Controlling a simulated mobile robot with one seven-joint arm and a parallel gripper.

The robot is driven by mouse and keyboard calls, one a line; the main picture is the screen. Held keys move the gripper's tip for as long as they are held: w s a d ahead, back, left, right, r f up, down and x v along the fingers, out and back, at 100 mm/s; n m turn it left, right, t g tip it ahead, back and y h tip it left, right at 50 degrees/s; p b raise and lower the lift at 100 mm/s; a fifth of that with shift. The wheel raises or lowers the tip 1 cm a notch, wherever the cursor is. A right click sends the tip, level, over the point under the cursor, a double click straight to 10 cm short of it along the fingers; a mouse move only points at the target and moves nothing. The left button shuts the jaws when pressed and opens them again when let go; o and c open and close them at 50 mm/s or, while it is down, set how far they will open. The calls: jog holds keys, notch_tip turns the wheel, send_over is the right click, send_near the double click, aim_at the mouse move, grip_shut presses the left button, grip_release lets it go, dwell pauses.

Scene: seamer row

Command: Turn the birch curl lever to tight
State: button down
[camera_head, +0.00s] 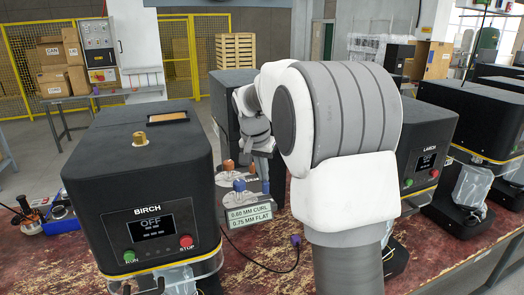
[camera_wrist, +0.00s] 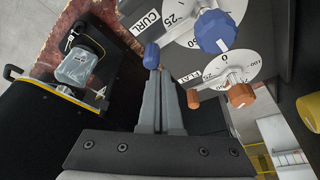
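The black machine marked BIRCH (camera_head: 148,210) stands at the left in the head view, its screen reading OFF. Beside it is a grey dial box with a blue knob (camera_head: 239,185) and an orange knob (camera_head: 228,165). In the wrist view, the blue knob (camera_wrist: 213,32) sits on a dial marked CURL, and the orange knob (camera_wrist: 240,95) on a dial partly reading FLAT. My gripper (camera_wrist: 157,72) has its fingers close together. A blue lever tip (camera_wrist: 152,55) shows right at the fingertips; I cannot tell whether it is held. A copper tip (camera_wrist: 193,99) is just to their right.
A sign (camera_head: 249,216) reads 0.60 MM CURL and 0.75 MM FLAT. The LARCH machine (camera_head: 425,140) stands to the right on the same worn red bench (camera_head: 255,275). My arm hides much of the middle. A cable lies on the bench in front of the sign.

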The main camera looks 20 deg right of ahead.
jog(key=v, duration=1.6)
jog(key=shift+s+r, duration=0.3)
jog(key=shift+r, duration=0.05)
